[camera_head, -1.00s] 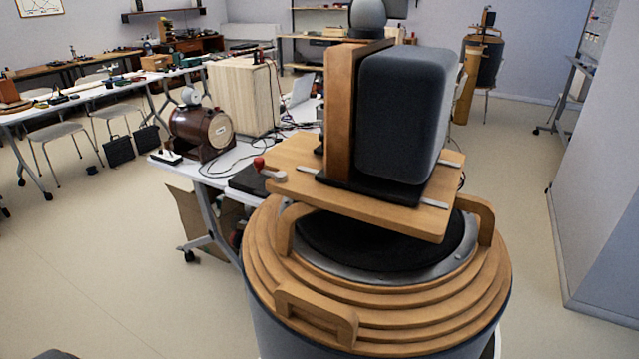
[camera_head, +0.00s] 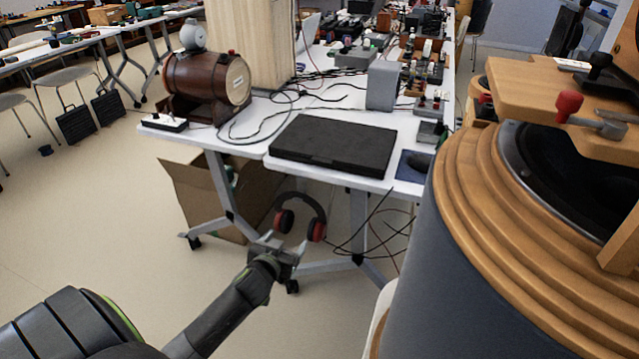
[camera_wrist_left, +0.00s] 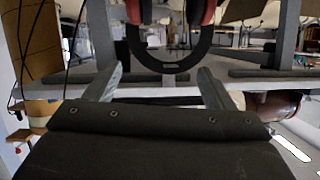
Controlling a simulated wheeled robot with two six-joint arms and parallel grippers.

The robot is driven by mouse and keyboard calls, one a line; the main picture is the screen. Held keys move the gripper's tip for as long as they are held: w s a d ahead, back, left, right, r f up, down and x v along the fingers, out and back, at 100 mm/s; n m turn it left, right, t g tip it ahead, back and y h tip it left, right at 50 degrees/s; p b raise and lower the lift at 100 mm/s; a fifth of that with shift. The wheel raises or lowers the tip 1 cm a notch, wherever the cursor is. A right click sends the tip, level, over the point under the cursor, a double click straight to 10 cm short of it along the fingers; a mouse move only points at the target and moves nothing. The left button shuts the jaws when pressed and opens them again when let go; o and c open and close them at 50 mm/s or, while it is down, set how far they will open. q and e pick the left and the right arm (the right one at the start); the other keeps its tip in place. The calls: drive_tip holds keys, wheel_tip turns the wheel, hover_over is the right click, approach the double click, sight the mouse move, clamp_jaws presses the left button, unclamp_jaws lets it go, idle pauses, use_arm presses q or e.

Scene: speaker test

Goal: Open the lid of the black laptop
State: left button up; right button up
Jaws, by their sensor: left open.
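The black laptop (camera_head: 333,144) lies shut and flat on the white table, near its front edge, in the head view. My left gripper (camera_head: 287,244) is in front of and below the table edge, well short of the laptop and not touching it. It is open and empty, and its two spread fingers also show in the left wrist view (camera_wrist_left: 161,84). I cannot make out the laptop for sure in that view. My right gripper is not in view.
Headphones (camera_head: 302,216) hang below the table (camera_head: 262,130) near my left gripper, with loose cables beside them. A cardboard box (camera_head: 190,195) stands underneath. A brown cylinder (camera_head: 205,82) and a grey block (camera_head: 381,86) flank the laptop. A large wooden-topped drum (camera_head: 450,250) fills the right.

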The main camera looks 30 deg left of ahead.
use_arm(q)
wheel_tip(320, 180, up, 12)
drive_tip(key=w+d+t+b, duration=0.2)
drive_tip(key=t, duration=0.1)
drive_tip(key=b, duration=0.1)
approach(321, 163)
drive_tip(key=shift+t, duration=0.3)
drive_tip(key=x, duration=0.7)
drive_tip(key=shift+a+f, duration=0.15)
drive_tip(key=shift+f, duration=0.1)
drive_tip(key=shift+w+a, duration=0.1)
drive_tip(key=shift+w, duration=0.6)
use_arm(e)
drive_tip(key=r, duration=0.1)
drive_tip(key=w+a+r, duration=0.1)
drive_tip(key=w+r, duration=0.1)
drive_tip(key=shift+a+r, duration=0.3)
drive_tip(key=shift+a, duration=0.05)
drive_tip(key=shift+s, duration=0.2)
use_arm(q)
drive_tip(key=c, duration=1.4)
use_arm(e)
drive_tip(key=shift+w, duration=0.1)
